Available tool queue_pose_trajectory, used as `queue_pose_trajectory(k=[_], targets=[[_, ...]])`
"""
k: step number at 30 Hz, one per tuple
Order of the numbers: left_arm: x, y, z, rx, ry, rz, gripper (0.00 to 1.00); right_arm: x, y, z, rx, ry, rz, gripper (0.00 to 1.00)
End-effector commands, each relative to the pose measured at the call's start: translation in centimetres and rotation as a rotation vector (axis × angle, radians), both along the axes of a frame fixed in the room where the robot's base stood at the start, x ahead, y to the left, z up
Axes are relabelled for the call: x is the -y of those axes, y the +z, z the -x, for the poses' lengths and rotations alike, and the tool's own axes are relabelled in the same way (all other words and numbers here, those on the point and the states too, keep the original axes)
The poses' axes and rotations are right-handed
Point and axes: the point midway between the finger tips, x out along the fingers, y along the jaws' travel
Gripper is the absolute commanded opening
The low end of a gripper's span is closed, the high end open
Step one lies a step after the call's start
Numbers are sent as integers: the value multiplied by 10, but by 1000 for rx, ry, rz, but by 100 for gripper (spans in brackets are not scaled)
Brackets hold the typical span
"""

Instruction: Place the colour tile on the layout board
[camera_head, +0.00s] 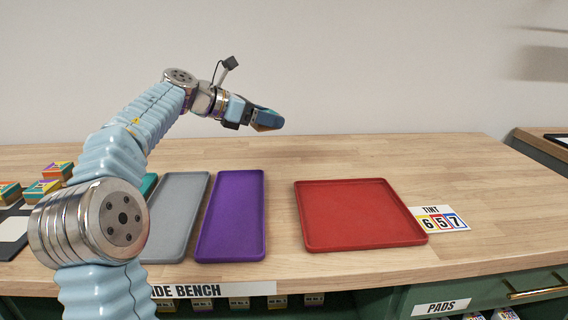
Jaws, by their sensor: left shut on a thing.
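My left gripper (264,119) is raised above the back of the bench, right of centre-left, with its arm reaching in from the left. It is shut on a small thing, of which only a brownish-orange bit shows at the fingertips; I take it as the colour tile. Its full shape is hidden by the fingers. A black-and-white board (13,229) lies at the far left, partly cut off and partly behind my arm; I cannot tell for sure that it is the layout board. My right gripper is not in view.
On the wooden bench (460,175) lie a grey tray (178,215), a purple tray (232,215) and a red square tray (358,213). A "TINT 657" card (439,219) lies beside the red one. Several small coloured boxes (41,190) sit at the left. The bench's back is clear.

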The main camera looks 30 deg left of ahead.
Motion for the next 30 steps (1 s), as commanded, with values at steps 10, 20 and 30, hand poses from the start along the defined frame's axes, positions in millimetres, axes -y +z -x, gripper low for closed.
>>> queue_pose_trajectory(k=[10, 20, 30], targets=[[75, -45, -50, -4, -5, 1, 34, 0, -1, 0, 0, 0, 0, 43], [98, -81, -67, -1, -2, 0, 34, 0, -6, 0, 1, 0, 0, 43], [109, -127, -75, -1, 1, 1, 34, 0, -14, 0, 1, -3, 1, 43]])
